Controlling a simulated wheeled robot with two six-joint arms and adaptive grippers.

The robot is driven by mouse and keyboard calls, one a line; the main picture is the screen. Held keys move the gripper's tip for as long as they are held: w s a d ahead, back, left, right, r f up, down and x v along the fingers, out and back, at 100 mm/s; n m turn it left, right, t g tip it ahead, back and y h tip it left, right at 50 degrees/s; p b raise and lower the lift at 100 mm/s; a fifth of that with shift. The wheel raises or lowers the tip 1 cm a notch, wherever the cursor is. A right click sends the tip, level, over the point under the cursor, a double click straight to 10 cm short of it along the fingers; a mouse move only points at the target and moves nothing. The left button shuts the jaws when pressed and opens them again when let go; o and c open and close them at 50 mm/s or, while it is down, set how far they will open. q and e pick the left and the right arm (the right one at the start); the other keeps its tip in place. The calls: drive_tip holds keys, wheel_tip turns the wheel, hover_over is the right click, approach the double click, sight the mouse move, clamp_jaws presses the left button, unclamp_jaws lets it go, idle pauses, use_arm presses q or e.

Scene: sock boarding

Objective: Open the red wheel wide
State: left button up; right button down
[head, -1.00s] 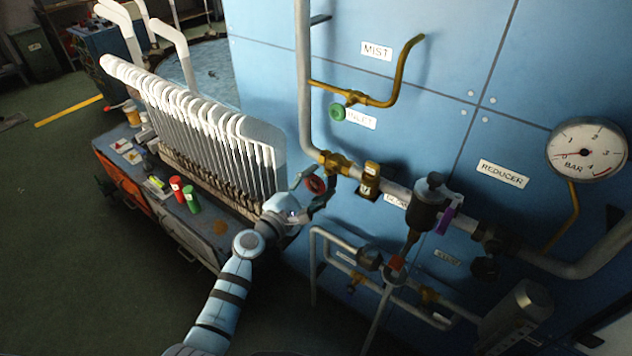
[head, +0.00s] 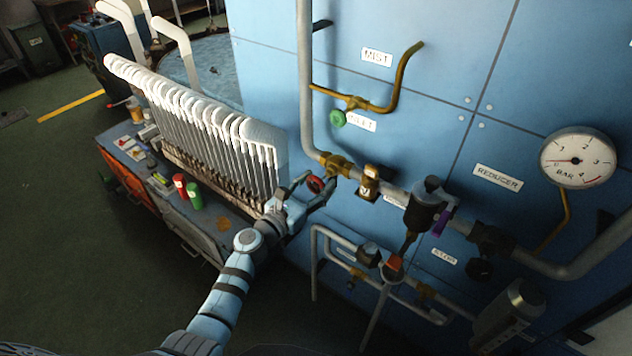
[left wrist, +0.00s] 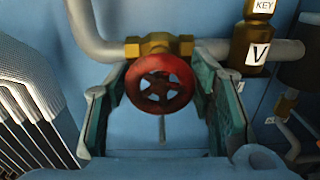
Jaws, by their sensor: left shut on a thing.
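The red wheel (head: 315,185) is a small round handwheel on a brass valve (head: 335,163) in the grey pipe on the blue wall. It also shows in the left wrist view (left wrist: 178,92), facing the camera with its spokes visible. My left gripper (head: 317,182) is shut on the red wheel, with one finger on each side of its rim. In the left wrist view my two dark green fingers (left wrist: 160,100) flank the wheel. Exact finger contact is hard to see. My right gripper is not in view.
A rack of white upright boards (head: 205,120) stands close left of my left gripper. A pressure gauge (head: 578,158) is at far right.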

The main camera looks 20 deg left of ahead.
use_arm(q)
drive_tip(key=n+p, duration=0.1)
drive_tip(key=n, duration=0.3)
drive_tip(key=shift+n, duration=0.3)
drive_tip(key=n+p, duration=0.1)
drive_tip(key=n, duration=0.2)
drive_tip(key=shift+a+f+n, duration=0.1)
drive_tip(key=shift+a+n, duration=0.05)
drive_tip(key=shift+n, duration=0.15)
drive_tip(key=n+p, duration=0.1)
drive_tip(key=n, duration=0.3)
drive_tip(key=shift+f+n+p, duration=0.15)
drive_tip(key=shift+n+p, duration=0.35)
drive_tip(key=shift+n, duration=1.2)
drive_tip(key=o, duration=1.2)
drive_tip(key=shift+w, duration=0.1)
drive_tip(key=shift+c, duration=0.2)
drive_tip(key=shift+a, duration=0.1)
